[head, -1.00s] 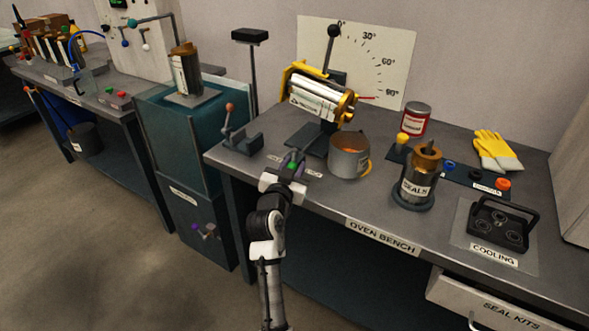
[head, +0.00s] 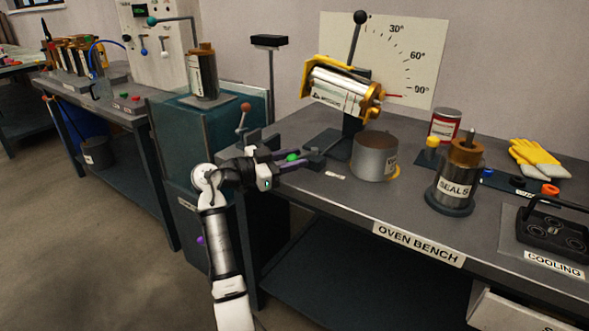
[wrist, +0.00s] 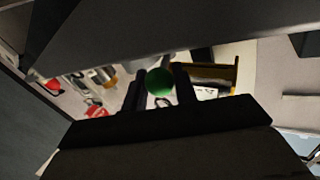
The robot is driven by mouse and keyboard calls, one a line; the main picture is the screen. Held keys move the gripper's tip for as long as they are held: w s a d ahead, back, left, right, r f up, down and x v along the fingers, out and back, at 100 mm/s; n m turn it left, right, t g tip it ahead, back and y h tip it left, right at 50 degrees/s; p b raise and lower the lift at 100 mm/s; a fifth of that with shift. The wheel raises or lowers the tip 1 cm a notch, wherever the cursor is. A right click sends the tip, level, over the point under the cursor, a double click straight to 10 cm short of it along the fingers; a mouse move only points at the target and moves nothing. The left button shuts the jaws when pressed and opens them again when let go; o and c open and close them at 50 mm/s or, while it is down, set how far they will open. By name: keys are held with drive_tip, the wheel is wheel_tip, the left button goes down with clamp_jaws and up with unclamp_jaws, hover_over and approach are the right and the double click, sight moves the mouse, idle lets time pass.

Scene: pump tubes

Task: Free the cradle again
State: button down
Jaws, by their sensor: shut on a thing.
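The cradle (head: 328,108) is a yellow holder on a dark post at the back of the oven bench. It holds a silver-white pump tube (head: 345,88), tilted down to the right. A lever with a black ball (head: 360,18) stands up behind it, before a white angle board. My gripper (head: 300,158) is low over the bench's left part, in front of the cradle post, fingers pointing right. It is shut on a green knob (head: 292,157), which also shows between the dark fingers in the wrist view (wrist: 159,82). What the knob is fixed to is hidden.
A grey pot (head: 375,157) stands just right of my fingers. A red-knobbed lever fixture (head: 243,118) is behind my wrist. A tube marked SEALS (head: 457,178), a red-and-white can (head: 444,125) and yellow gloves (head: 538,155) are farther right. The bench front near the label is clear.

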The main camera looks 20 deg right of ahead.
drive_tip(key=shift+w+a+f+m+g, duration=0.1)
drive_tip(key=shift+w+m+g, duration=0.25)
drive_tip(key=shift+g, duration=0.45)
drive_tip(key=shift+b, duration=0.3)
drive_tip(key=c, duration=1.1)
unclamp_jaws()
drive_tip(key=a, duration=0.9)
drive_tip(key=s+a, duration=0.1)
drive_tip(key=a, duration=0.3)
drive_tip(key=shift+a, duration=0.35)
